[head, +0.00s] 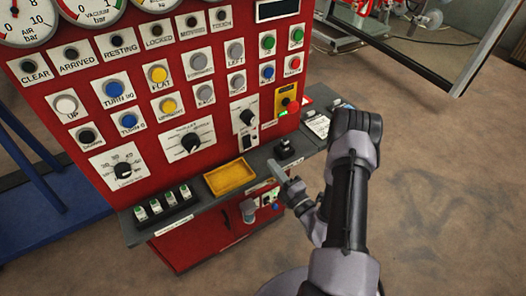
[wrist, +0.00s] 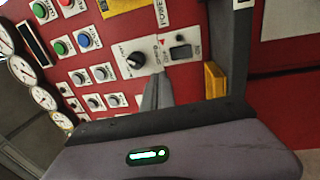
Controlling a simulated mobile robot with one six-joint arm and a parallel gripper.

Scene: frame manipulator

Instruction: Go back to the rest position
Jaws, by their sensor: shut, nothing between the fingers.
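My gripper (head: 274,170) shows in the head view in front of the red control panel (head: 215,105), over the right part of its grey ledge, close to a small black joystick (head: 284,148). Its pale fingers are together with nothing between them. The wrist view shows the fingers (wrist: 158,92) pointing towards the panel face, below a black rotary knob (wrist: 135,60) in that picture. I cannot tell whether the fingertips touch anything. My arm reaches in from the lower right and hides part of the ledge's right end.
The panel carries labelled push buttons, a large selector knob (head: 191,142) and gauges (head: 90,10). A yellow tray (head: 230,178) and several small switches (head: 163,201) sit on the ledge. A blue frame (head: 45,215) stands at left. Brown floor (head: 450,190) at right is clear.

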